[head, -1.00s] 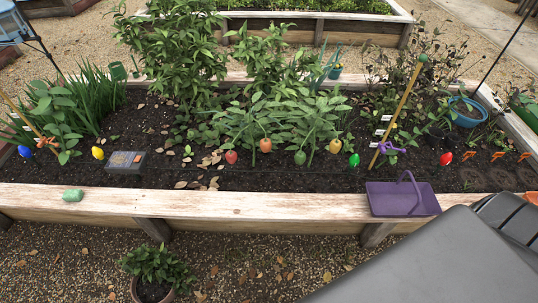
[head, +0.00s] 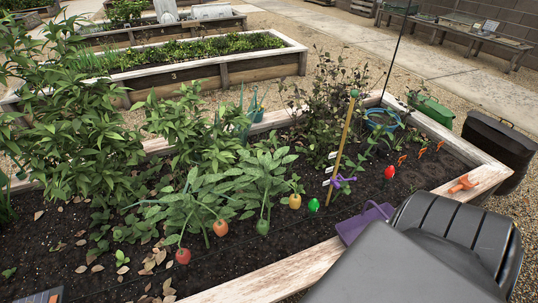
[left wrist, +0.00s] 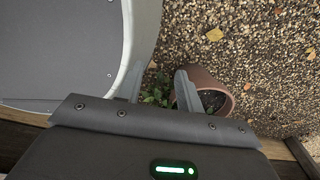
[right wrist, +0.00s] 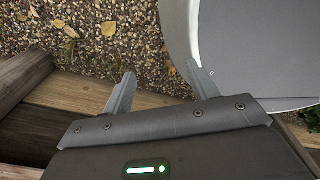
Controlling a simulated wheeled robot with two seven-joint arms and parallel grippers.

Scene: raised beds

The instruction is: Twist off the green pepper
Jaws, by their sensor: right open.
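The green pepper (head: 262,227) hangs low on a leafy pepper plant (head: 268,178) in the raised bed, in the middle of the head view. A reddish-orange pepper (head: 220,227) and a red pepper (head: 183,255) hang to its left, and an orange pepper (head: 295,201) to its right. In the left wrist view my left gripper (left wrist: 157,84) is open and empty, over the gravel by a potted plant. In the right wrist view my right gripper (right wrist: 160,80) is open and empty, near the bed's wooden edge. Neither gripper shows in the head view, and neither wrist view shows the pepper.
A bright green egg-shaped thing (head: 313,205) and a red one (head: 390,172) lie on the soil. A yellow stake (head: 345,135) stands right of the peppers.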

